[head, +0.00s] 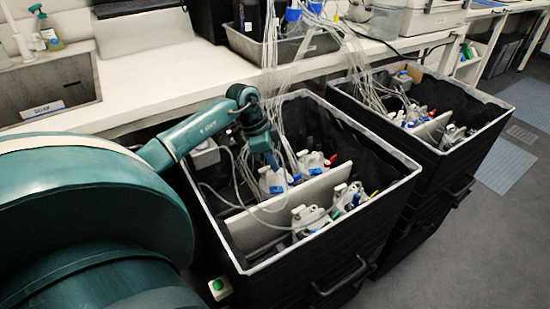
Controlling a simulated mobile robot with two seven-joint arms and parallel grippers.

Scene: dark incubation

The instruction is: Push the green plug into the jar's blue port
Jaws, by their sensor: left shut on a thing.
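My left gripper (273,166) points down into the nearer black bin, just above a white-capped jar (271,180). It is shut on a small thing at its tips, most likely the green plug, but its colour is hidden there. A blue port (276,189) shows on the jar's front, just below the gripper. I cannot tell whether the held thing touches the port. Other jars (307,216) with blue ports stand in the same bin. A small green part (336,214) shows among them. My right gripper is not in view.
Thin clear tubes (283,75) hang into the bin around my gripper. A pale divider (290,208) splits the nearer bin (330,255). A second black bin (440,165) stands to the right. A white bench (165,66) runs behind.

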